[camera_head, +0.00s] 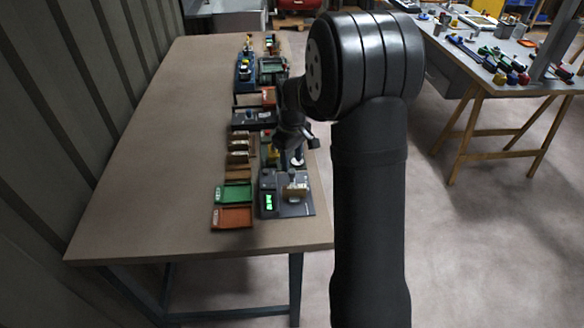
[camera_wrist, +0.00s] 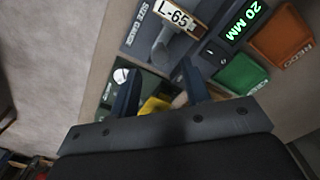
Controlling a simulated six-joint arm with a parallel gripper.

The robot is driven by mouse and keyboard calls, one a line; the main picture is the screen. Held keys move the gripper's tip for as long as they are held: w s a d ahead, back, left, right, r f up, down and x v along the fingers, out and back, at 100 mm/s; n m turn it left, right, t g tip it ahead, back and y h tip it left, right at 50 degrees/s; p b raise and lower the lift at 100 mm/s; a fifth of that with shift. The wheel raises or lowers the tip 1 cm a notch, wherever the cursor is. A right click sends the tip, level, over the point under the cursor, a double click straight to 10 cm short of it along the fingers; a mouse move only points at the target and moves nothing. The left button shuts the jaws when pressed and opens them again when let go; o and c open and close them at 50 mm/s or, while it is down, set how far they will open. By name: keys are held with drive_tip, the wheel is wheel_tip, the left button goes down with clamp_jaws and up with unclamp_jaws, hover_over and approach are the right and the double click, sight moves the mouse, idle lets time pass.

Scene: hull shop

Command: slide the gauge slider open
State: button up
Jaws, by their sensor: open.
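The size gauge (camera_head: 295,208) is a dark grey unit at the table's near right edge. It also shows at the top of the wrist view (camera_wrist: 133,43), with a lit green display (camera_wrist: 243,22) reading 20 MM. A pale block marked L-65 (camera_wrist: 178,17) sits on it, beside a grey upright, rounded part (camera_wrist: 163,48) that may be the slider; I cannot tell for sure. My gripper (camera_wrist: 160,88) is open, its two dark fingers apart and short of the gauge. In the head view my wrist (camera_head: 292,135) is just beyond the gauge, and the fingertips are unclear.
A green tray (camera_wrist: 241,71) and an orange REDO tray (camera_wrist: 280,38) lie beside the gauge. A dark green plate (camera_wrist: 112,97) with a yellow part (camera_wrist: 154,106) lies under my fingers. Several fixtures line the table's right side; its left side (camera_head: 140,190) is clear.

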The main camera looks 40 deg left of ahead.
sight(292, 171)
drive_tip(key=shift+f, duration=1.95)
clamp_jaws()
